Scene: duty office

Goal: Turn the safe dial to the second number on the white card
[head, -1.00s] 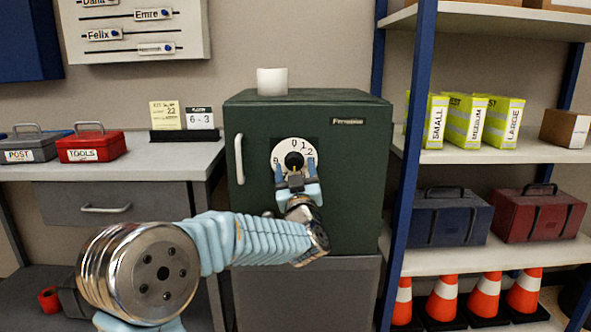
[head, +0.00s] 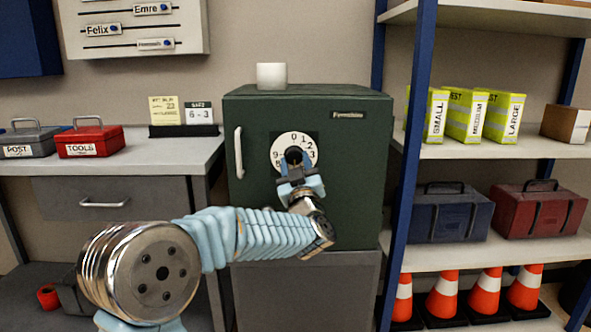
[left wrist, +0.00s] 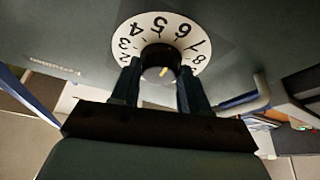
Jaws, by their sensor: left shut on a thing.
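The dark green safe (head: 345,190) has a white dial ring (head: 310,145) with black digits and a black knob (head: 294,154) in its middle. My left gripper (head: 294,168) is shut on the knob from below. In the left wrist view the gripper (left wrist: 158,82) has one finger on each side of the knob (left wrist: 157,58), which bears a small yellow mark. The dial ring (left wrist: 160,22) shows upside down there, digits 2 to 8 visible; the fingers hide others. I cannot tell which digit the mark points at. The white card (head: 198,114) reads "SAFE 6 - 3". My right gripper is out of view.
The safe's handle (head: 239,155) is left of the dial. A white cup-like object (head: 271,76) stands on top. A yellow note (head: 164,111) shares the card's black stand. A red toolbox (head: 90,140) is on the desk. A blue shelf post (head: 413,150) stands at right.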

